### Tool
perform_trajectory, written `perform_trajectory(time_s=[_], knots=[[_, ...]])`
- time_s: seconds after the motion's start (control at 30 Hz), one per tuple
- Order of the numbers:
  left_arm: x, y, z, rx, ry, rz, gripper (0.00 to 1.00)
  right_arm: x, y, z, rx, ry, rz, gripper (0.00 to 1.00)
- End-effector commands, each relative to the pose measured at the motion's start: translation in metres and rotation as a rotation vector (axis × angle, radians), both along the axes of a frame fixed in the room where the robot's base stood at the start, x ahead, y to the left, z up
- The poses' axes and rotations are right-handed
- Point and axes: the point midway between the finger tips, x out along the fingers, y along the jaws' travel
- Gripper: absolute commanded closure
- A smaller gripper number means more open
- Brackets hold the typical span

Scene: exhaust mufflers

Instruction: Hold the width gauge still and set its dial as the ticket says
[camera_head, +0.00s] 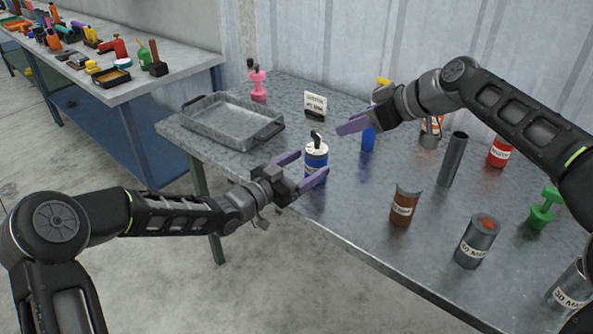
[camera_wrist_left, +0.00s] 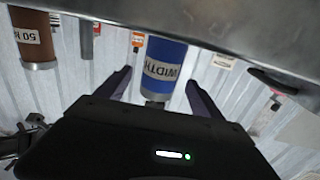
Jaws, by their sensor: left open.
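The width gauge (camera_head: 316,160) is an upright blue cylinder with a white band and a pale top carrying a black dial handle (camera_head: 317,137). It stands on the metal table. My left gripper (camera_head: 313,163) is open, with its purple fingers on either side of the gauge. The left wrist view shows the gauge (camera_wrist_left: 165,52), labelled WIDTH, between the open fingers (camera_wrist_left: 158,80); contact cannot be told. A white ticket (camera_head: 315,102) stands behind the gauge, its text too small to read surely. My right gripper (camera_head: 344,128) is above and right of the gauge; its finger gap is unclear.
A grey metal tray (camera_head: 235,122) lies left of the gauge, with a pink object (camera_head: 258,86) behind it. A brown canister (camera_head: 405,204), a grey canister (camera_head: 475,241), a dark tube (camera_head: 453,158) and a green object (camera_head: 542,208) stand to the right.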

Motion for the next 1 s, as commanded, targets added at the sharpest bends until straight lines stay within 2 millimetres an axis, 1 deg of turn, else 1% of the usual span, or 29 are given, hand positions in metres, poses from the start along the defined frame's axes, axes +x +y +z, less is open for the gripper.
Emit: perform_trajectory(time_s=[0.03, 0.1, 0.3, 0.63, 1.0], knots=[[0.006, -0.007, 0.0, -0.001, 0.001, -0.002, 0.23, 0.0, 0.0, 0.0, 0.0, 0.0, 0.0, 0.64], [0.013, -0.013, 0.0, -0.001, 0.0, -0.001, 0.23, 0.0, 0.0, 0.0, 0.0, 0.0, 0.0, 0.64], [0.028, -0.026, 0.0, 0.001, -0.001, 0.0, 0.23, 0.0, 0.0, 0.0, 0.0, 0.0, 0.0, 0.64], [0.03, -0.027, 0.0, 0.001, 0.001, 0.0, 0.23, 0.0, 0.0, 0.0, 0.0, 0.0, 0.0, 0.64], [0.03, -0.027, 0.0, 0.001, 0.001, 0.0, 0.54, 0.0, 0.0, 0.0, 0.0, 0.0, 0.0, 0.64]])
